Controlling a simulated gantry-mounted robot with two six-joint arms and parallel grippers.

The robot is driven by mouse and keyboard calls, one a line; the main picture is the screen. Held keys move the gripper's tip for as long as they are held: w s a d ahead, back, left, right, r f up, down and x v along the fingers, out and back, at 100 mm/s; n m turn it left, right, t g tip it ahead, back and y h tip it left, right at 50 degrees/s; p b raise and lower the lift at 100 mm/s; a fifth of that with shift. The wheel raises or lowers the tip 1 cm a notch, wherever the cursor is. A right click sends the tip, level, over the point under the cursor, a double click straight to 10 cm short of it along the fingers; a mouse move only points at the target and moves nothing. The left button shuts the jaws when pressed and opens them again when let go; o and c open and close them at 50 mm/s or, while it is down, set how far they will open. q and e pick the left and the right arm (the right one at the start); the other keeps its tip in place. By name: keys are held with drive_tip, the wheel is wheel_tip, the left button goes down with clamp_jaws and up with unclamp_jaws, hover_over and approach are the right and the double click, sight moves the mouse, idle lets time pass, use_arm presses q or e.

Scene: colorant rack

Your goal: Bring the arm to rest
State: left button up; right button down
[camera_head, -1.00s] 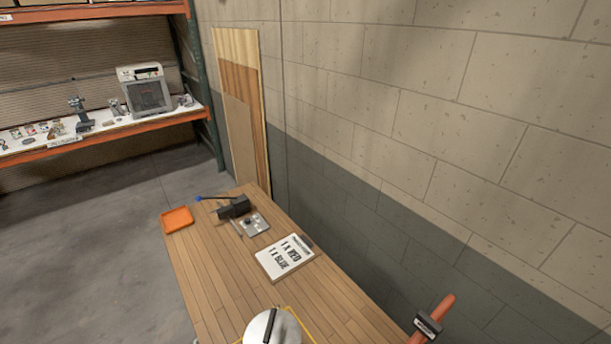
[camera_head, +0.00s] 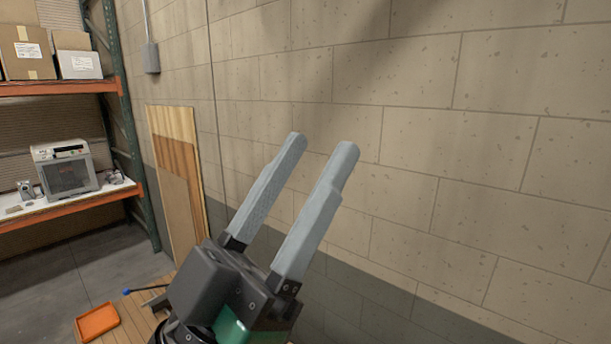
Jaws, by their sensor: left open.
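My left gripper (camera_head: 318,145) is raised in the lower middle of the head view, close to the camera. Its two long grey fingers point up and stand apart, with nothing between them. Its dark body covers most of the wooden table (camera_head: 137,321) behind it. My right gripper does not show.
An orange tray (camera_head: 97,322) lies at the table's left end, near a blue-tipped dark rod (camera_head: 127,291). A block wall (camera_head: 460,150) fills the right side. Wood panels (camera_head: 178,170) lean against it. A shelf rack (camera_head: 70,88) with boxes and a printer-like machine (camera_head: 65,170) stands at left.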

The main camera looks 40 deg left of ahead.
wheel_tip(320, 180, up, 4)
drive_tip(key=p, duration=0.4)
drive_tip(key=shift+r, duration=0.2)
idle(0.8)
